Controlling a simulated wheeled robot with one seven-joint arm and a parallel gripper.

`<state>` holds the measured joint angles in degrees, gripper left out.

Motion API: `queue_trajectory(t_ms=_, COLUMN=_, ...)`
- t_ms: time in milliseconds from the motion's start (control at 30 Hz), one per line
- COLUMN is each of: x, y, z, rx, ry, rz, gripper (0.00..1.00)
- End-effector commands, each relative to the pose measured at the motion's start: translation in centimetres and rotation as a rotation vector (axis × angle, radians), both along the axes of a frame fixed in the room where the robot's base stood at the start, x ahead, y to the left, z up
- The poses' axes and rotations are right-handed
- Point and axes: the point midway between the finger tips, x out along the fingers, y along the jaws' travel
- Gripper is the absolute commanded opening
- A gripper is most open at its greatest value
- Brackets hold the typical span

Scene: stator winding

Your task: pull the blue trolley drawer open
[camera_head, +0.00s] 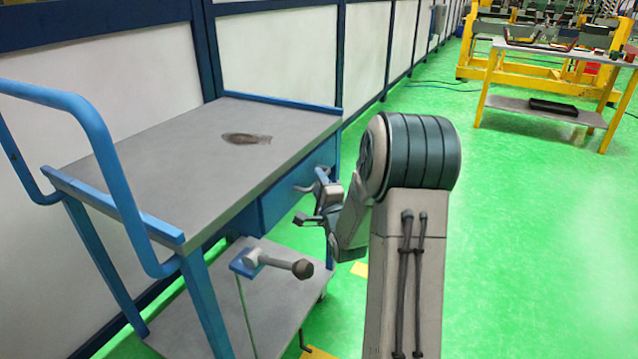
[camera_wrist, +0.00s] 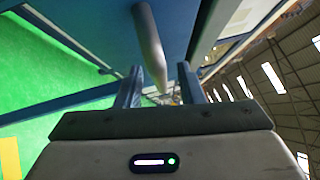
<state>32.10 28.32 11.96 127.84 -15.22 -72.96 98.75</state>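The blue trolley drawer (camera_head: 280,198) sits under the right side of the grey trolley top and looks closed. My gripper (camera_head: 310,203) is at the drawer front, near its right end. In the wrist view a grey bar-shaped handle (camera_wrist: 149,42) stands out from the blue drawer front (camera_wrist: 95,25). My gripper (camera_wrist: 160,84) is open there, its two fingers apart on either side of the handle's end. Gaps show between the handle and the fingers, so no grip is visible. The handle is mostly hidden by my gripper in the head view.
The trolley top (camera_head: 190,150) holds a dark oval patch or part (camera_head: 246,138). A grey rod with a dark knob (camera_head: 280,264) juts out above the lower shelf (camera_head: 225,310). The green floor (camera_head: 520,230) to the right is clear up to a yellow-legged table (camera_head: 485,88).

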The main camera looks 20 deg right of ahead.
Motion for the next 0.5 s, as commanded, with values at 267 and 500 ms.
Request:
queue_trajectory(t_ms=267, x=0.83, y=-0.09, z=0.11, rx=0.0, ry=0.0, rz=0.0, gripper=0.34)
queue_trajectory(t_ms=500, x=0.79, y=-0.09, z=0.11, rx=0.0, ry=0.0, rz=0.0, gripper=0.07)
